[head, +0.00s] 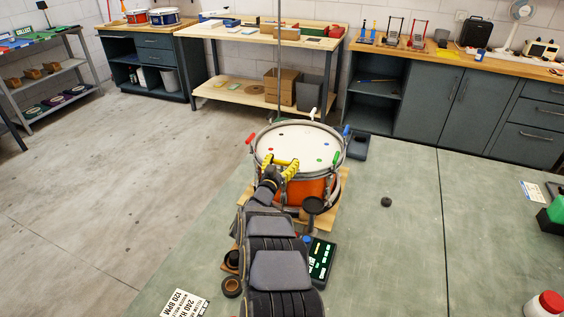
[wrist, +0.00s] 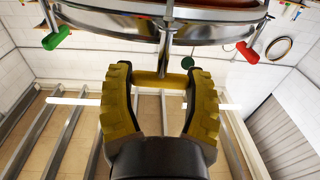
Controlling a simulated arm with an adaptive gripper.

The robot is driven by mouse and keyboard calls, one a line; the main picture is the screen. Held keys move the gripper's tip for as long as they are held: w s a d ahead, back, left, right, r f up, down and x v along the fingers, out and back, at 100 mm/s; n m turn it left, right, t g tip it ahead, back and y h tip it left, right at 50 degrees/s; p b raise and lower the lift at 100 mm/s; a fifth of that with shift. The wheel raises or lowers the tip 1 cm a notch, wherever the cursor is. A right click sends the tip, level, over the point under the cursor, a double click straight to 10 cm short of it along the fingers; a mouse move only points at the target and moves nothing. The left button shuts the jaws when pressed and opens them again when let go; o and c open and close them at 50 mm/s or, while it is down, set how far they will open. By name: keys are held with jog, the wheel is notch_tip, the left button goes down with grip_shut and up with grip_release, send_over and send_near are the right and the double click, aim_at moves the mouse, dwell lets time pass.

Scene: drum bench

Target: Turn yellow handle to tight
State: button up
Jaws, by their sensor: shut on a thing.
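The orange drum (head: 308,192) with a white head (head: 300,145) stands on a wooden base on the bench. The yellow handle (wrist: 158,79) shows in the wrist view as a crosswise bar below the drum's rim, on a metal rod. My gripper (head: 281,166) is at the drum's near side. In the wrist view its ridged yellow fingers (wrist: 160,85) are on either side of the handle, closed on its two ends. In the head view the fingers largely hide the handle. I cannot tell how tight it is.
Other handles stick out around the rim: red (head: 249,138), blue (head: 346,131), white (head: 311,114) and green (head: 336,158). A dark device with a lit screen (head: 321,260) lies near my arm. A small black disc (head: 386,202) lies on the mostly clear right side of the bench (head: 430,250).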

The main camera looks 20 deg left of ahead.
jog(key=o, duration=1.1)
jog(key=shift+o, duration=0.2)
jog(key=s, duration=1.2)
jog(key=shift+d, duration=0.25)
